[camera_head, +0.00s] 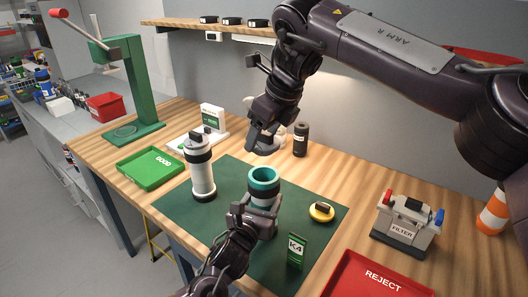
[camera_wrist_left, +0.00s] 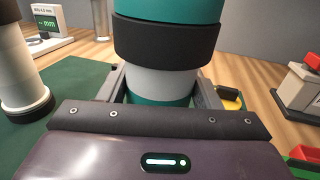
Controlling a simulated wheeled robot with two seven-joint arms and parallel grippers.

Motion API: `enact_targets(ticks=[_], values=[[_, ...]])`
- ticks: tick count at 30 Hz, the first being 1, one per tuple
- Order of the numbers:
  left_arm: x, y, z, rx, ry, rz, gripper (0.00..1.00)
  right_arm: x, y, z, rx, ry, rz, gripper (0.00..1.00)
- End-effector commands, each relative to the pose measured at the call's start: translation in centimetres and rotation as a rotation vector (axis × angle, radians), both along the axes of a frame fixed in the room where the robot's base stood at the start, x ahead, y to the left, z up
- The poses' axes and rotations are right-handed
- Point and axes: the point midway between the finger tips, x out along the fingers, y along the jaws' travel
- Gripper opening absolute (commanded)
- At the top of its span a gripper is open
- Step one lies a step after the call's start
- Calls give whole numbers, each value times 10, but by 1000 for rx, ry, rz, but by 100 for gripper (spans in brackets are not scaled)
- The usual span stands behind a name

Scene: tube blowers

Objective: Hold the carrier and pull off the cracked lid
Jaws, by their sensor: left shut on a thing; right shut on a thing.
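The carrier (camera_head: 263,185) is a teal and grey tube with a dark band. It stands upright on the green mat, and its teal top end is open with no lid on it. My left gripper (camera_head: 257,222) is shut around its lower body; the left wrist view shows the carrier (camera_wrist_left: 168,45) between the fingers. My right gripper (camera_head: 263,146) is above and behind the carrier, apart from it. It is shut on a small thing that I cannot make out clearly. A yellow disc with a black grip (camera_head: 321,212) lies on the mat to the right. I cannot see a crack anywhere.
A white tube with black bands (camera_head: 202,175) stands on the mat's left. Around the mat (camera_head: 225,215) are a green GOOD tray (camera_head: 150,168), a red REJECT tray (camera_head: 375,280), a FILTER box (camera_head: 403,225), a K4 card (camera_head: 297,250) and a dark bottle (camera_head: 300,140).

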Motion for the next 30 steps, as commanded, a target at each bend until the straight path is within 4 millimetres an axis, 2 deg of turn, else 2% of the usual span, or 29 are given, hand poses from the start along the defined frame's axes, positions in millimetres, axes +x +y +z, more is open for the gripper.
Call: enact_targets(ticks=[4, 13, 14, 19, 30], values=[[0, 0, -1, 1, 1, 0, 29, 0, 0, 16, -2, -1, -2, 39], [0, 0, 0, 1, 1, 0, 29, 0, 0, 19, -1, 2, 0, 39], [0, 0, 0, 1, 1, 0, 60, 0, 0, 19, -1, 2, 0, 39], [0, 0, 0, 0, 0, 0, 83, 0, 0, 19, -1, 1, -1, 39], [-6, 2, -1, 0, 0, 0, 83, 0, 0, 19, -1, 1, -1, 39]])
